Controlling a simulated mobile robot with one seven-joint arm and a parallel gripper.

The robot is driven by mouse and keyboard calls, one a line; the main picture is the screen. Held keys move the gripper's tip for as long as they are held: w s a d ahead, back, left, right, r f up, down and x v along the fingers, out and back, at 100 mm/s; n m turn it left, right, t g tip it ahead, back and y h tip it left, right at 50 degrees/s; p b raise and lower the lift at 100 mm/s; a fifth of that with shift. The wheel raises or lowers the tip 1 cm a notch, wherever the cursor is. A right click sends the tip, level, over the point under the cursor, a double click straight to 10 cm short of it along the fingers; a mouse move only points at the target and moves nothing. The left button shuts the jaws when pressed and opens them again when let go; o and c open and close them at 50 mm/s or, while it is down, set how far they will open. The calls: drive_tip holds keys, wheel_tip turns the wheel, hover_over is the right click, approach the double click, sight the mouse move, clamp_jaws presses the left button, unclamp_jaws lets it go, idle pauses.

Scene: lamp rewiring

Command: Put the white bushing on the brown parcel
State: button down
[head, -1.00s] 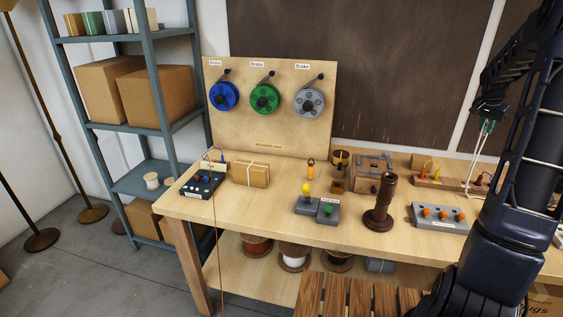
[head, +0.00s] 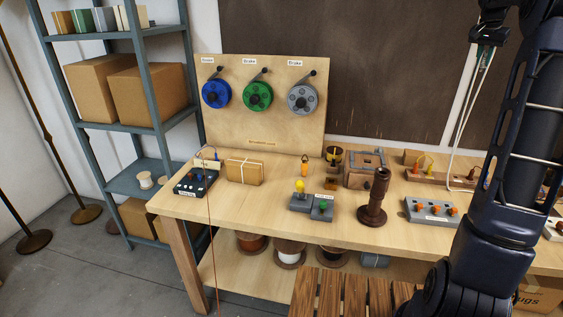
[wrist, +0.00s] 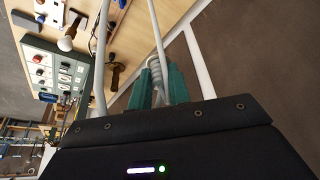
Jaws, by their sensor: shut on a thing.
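The brown parcel (head: 243,172), tied with pale string, lies at the left of the workbench, beside a dark control box. My gripper (head: 487,46) is high at the upper right in the head view, in front of the dark board and far from the parcel. In the wrist view its green fingers (wrist: 157,88) are shut on the white bushing (wrist: 154,70), a ribbed white piece with white cord running from it. The bushing is too small to make out in the head view, where the white cord (head: 470,105) hangs below the gripper.
The dark control box (head: 195,182) has a thin red wire hanging down the bench front. A yellow-knobbed switch box (head: 301,201), a dark turned post (head: 374,198) and a grey box with orange knobs (head: 432,211) stand between. A reel board (head: 263,130) rises behind the parcel.

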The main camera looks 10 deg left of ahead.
drive_tip(key=w+a+n+y, duration=0.1)
drive_tip(key=w+a+n, duration=0.15)
drive_tip(key=a, duration=0.95)
drive_tip(key=w+a+n, duration=0.2)
drive_tip(key=w+a, duration=0.1)
drive_tip(key=a, duration=0.8)
drive_tip(key=n+y, duration=0.5)
drive_tip(key=n, duration=0.8)
hover_over(243, 160)
drive_tip(key=s+d, duration=0.1)
drive_tip(key=s, duration=0.1)
drive_tip(key=shift+m, duration=0.25)
drive_tip(key=f, duration=3.8)
drive_tip(key=shift+w+d, duration=0.2)
drive_tip(key=shift+f, duration=0.1)
drive_tip(key=c, duration=1.8)
unclamp_jaws()
drive_tip(key=o, duration=0.5)
